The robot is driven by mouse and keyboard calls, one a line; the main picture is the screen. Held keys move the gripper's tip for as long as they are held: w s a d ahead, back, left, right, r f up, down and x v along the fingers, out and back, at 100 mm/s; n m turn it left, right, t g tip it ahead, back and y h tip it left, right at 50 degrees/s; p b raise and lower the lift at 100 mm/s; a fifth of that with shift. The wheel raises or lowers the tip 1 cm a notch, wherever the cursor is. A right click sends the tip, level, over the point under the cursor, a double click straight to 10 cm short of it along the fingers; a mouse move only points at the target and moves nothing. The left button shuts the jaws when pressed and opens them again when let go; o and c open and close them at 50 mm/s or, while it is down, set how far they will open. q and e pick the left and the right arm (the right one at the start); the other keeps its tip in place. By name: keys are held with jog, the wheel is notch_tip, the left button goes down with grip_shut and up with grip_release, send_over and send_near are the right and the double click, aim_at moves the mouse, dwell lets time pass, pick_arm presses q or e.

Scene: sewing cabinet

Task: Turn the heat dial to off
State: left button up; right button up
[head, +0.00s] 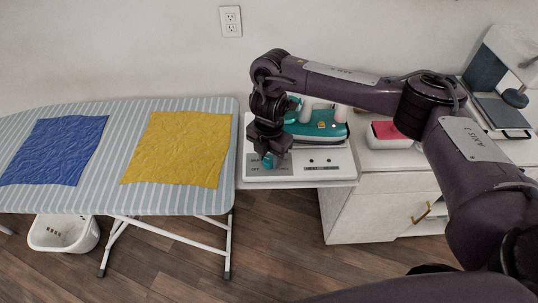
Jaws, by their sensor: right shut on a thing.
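The heat dial (268,161) is a small teal knob on the front left of a white control base (335,171). My right gripper (270,154) reaches down over it from above and is shut on it, hiding most of the dial. Which way the dial points cannot be seen. A teal and white iron (327,131) rests on the base behind the dial, partly behind my arm. My left gripper is not in view.
A striped ironing board (222,150) with a blue cloth (55,150) and a yellow cloth (180,148) stands at the left. A white basket (64,233) sits below it. A pink-topped box (388,131) is on the cabinet (375,205) to the right.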

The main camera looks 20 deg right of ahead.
aim_at(269, 159)
jog(key=n, duration=0.5)
jog(key=shift+w+n, duration=0.1)
jog(key=shift+n, duration=0.2)
jog(key=n+b, duration=0.1)
jog(key=n, duration=0.4)
jog(key=shift+r+n, duration=0.1)
jog(key=shift+n, duration=0.3)
jog(key=o, duration=1)
jog(key=shift+c, duration=0.2)
notch_tip(269, 159, up, 8)
jog(key=shift+f, duration=0.15)
